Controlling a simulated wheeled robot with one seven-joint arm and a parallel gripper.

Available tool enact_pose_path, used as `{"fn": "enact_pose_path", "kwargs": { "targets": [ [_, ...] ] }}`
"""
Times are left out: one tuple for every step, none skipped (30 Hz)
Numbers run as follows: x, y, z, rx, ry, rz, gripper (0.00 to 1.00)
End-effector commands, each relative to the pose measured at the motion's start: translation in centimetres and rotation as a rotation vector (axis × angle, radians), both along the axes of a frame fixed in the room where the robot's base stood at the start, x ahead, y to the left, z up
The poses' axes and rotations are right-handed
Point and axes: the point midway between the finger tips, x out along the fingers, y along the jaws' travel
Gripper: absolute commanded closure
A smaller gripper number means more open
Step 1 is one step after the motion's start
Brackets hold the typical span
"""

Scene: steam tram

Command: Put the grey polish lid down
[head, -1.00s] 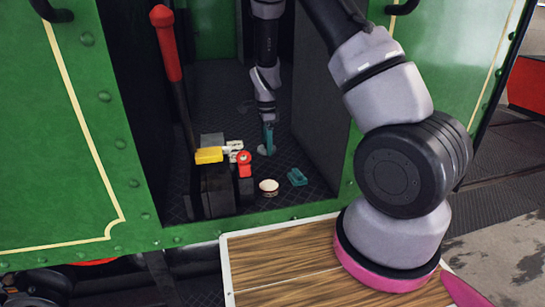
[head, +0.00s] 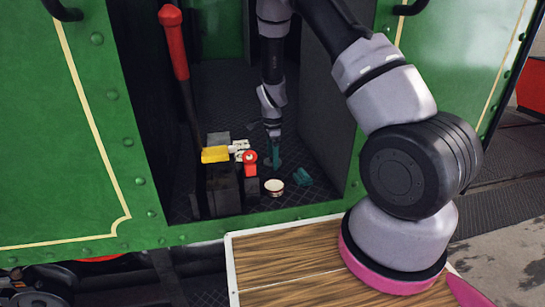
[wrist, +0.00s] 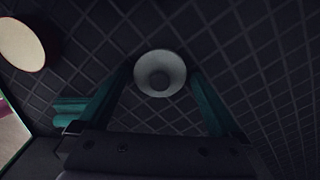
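The grey polish lid (wrist: 160,72) is a small round pale-grey dish with a darker centre. In the wrist view it sits between the tips of the two teal fingers of my gripper (wrist: 160,76), one on each side, and they appear shut on it. In the head view my gripper (head: 272,160) points straight down, low over the dark cab floor (head: 305,150). The lid is hardly visible there. I cannot tell whether it touches the floor.
A round cream-topped tin (head: 274,187) stands close by, with a teal object (head: 303,177) right of it. Left are a dark block (head: 220,188), a yellow piece (head: 215,154), a red-topped piece (head: 250,158) and a tall red-handled lever (head: 173,45). A dark wall bounds the right.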

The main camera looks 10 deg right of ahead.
Motion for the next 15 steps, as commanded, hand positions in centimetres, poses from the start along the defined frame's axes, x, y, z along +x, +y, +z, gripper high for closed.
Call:
{"fn": "enact_pose_path", "kwargs": {
  "targets": [
    [0.0,0.0,0.0,0.0,0.0,0.0,0.0],
    [0.0,0.0,0.0,0.0,0.0,0.0,0.0],
    [0.0,0.0,0.0,0.0,0.0,0.0,0.0],
    [0.0,0.0,0.1,0.0,0.0,0.0,0.0],
    [0.0,0.0,0.3,0.0,-0.001,0.0,0.0],
    [0.1,0.0,0.6,0.0,-0.002,0.001,0.0],
    [0.1,0.0,0.9,0.0,-0.003,0.002,0.0],
    [0.1,0.1,1.3,0.0,-0.004,0.002,0.0],
    [0.1,0.1,1.9,0.0,-0.003,0.003,0.0],
    [0.1,0.1,2.4,0.0,-0.004,0.002,0.0],
    [0.1,0.1,3.0,0.0,-0.006,0.002,0.0],
    [0.1,0.1,3.9,0.001,-0.005,0.001,0.0],
    [0.2,0.1,4.6,0.001,-0.006,0.003,0.0],
    [0.1,0.1,5.3,0.001,-0.005,0.003,0.0],
    [0.1,0.1,6.2,0.001,-0.006,0.002,0.0]
  ]
}}
